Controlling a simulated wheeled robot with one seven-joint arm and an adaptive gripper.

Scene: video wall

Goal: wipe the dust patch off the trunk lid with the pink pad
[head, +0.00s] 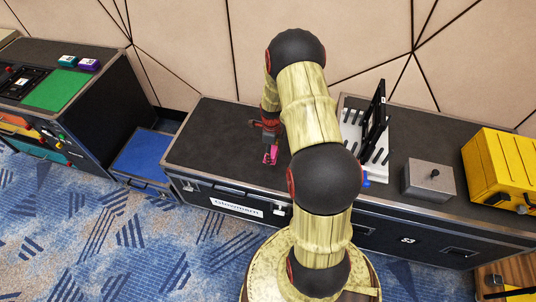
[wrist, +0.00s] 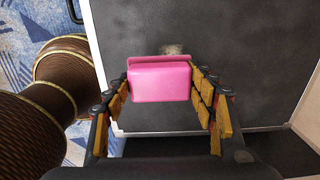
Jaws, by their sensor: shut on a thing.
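The pink pad (wrist: 160,84) is between the two fingers of my gripper (wrist: 160,90), which is shut on it. The dust patch (wrist: 172,49) is a small pale beige smudge just beyond the pad's far edge in the wrist view; the pad may hide part of it. Both are over the dark grey trunk lid (head: 215,140). In the head view my gripper (head: 269,146) and the pad (head: 270,156) are over the lid's middle, left of my arm. I cannot make out the dust patch there, nor tell whether the pad touches the lid.
Right of my arm are a white slotted rack (head: 351,134) with black panels, a grey box with a knob (head: 429,180) and a yellow case (head: 498,170). A blue-topped case (head: 145,156) stands left. The lid's left part is clear. A panelled wall (head: 190,45) is behind.

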